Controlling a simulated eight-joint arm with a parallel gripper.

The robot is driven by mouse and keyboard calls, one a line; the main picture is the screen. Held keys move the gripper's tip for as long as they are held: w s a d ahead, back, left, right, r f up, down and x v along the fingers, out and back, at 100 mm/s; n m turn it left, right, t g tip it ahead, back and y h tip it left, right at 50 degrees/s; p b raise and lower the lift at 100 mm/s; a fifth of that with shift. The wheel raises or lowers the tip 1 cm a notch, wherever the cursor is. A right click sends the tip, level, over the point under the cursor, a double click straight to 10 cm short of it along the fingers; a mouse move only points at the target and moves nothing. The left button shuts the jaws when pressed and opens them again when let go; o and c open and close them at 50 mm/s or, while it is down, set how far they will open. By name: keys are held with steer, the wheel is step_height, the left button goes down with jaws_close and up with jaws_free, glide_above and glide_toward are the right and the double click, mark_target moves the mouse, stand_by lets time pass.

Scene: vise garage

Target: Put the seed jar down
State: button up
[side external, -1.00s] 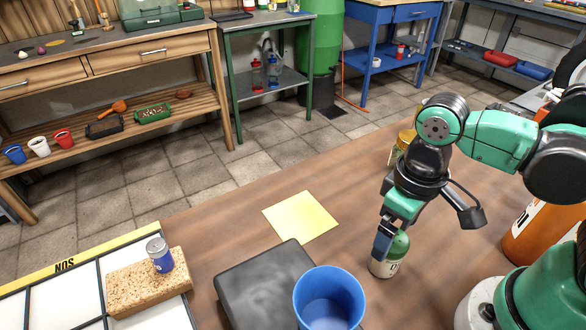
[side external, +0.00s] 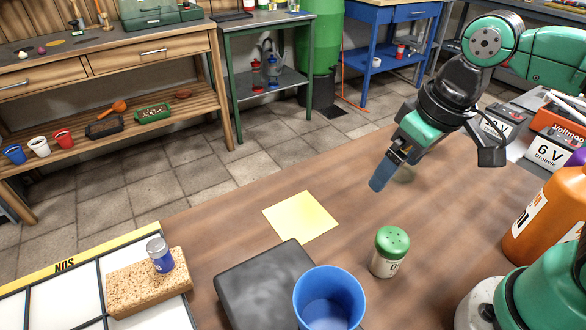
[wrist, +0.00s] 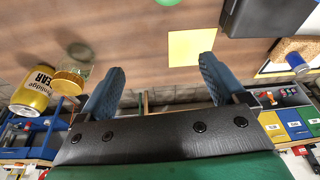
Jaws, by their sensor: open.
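My gripper (side external: 378,182) is open and empty, tilted down above the brown table. Its two blue fingers (wrist: 160,85) stand wide apart in the wrist view, with nothing between them. A glass jar with a yellow-gold lid (wrist: 72,77), which looks like the seed jar, stands just left of the left finger in the wrist view. A green-lidded shaker (side external: 390,252) stands upright on the table, clear of my gripper. Its green lid (wrist: 167,2) shows at the wrist view's top edge.
A yellow can (wrist: 32,92) stands beside the glass jar. A yellow sheet (side external: 300,217) lies flat mid-table. A dark box (side external: 255,285), blue cup (side external: 329,300) and sponge (side external: 150,285) with a small can stand in front. An orange bottle (side external: 545,220) is right. The table between sheet and shaker is clear.

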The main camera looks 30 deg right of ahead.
mark_target(394, 237)
steer(key=shift+o, duration=0.5)
steer(key=w+d+t, duration=0.2)
steer(key=w+d+f+m+t, duration=0.1)
steer(key=w+d+t, duration=0.1)
steer(key=shift+d+f+h, duration=0.1)
steer(key=shift+h, duration=0.2)
steer(key=s+a+f+g, duration=0.1)
steer(key=s+a+g, duration=0.1)
steer(key=s+a+f+n+g, duration=0.1)
steer(key=s+a+g, duration=0.1)
steer(key=s, duration=0.1)
steer(key=s+a+f+n+g, duration=0.1)
steer(key=s+a+f+g, duration=0.1)
steer(key=g, duration=0.1)
steer(key=shift+s+a, duration=0.1)
steer(key=shift+s, duration=0.2)
steer(key=shift+f, duration=2.75)
jaws_close()
